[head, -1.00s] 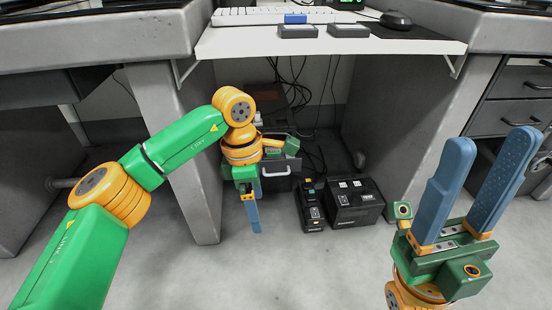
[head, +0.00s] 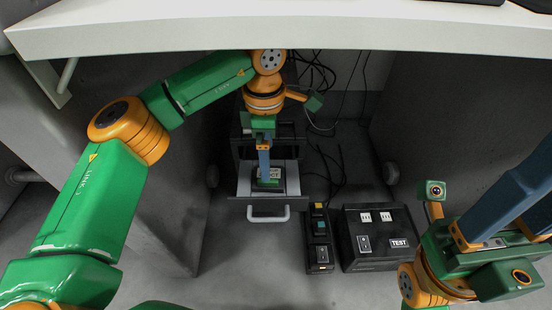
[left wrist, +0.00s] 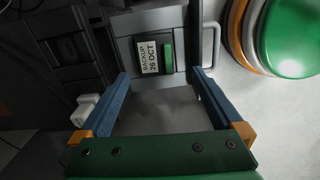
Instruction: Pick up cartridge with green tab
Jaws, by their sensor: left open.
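The cartridge (left wrist: 156,57) lies in an open grey drawer under the table. In the left wrist view it has a white label reading "BACKUP 26 OCT" and a green tab (left wrist: 168,57). In the head view the cartridge (head: 276,173) is partly hidden by my left gripper (head: 264,178). My left gripper, also in the left wrist view (left wrist: 160,82), points down over the drawer with its blue fingers apart. The cartridge shows between and beyond the fingers, and nothing is held. My right gripper (head: 523,222) is open and empty at the right, its fingertips out of frame.
The drawer's handle (head: 268,215) faces me. A black box labelled TEST (head: 380,240) and a narrow black device (head: 320,243) stand on the floor to its right. The white tabletop (head: 270,28) overhangs above. Cables (head: 330,165) hang behind. Grey side panels flank the space.

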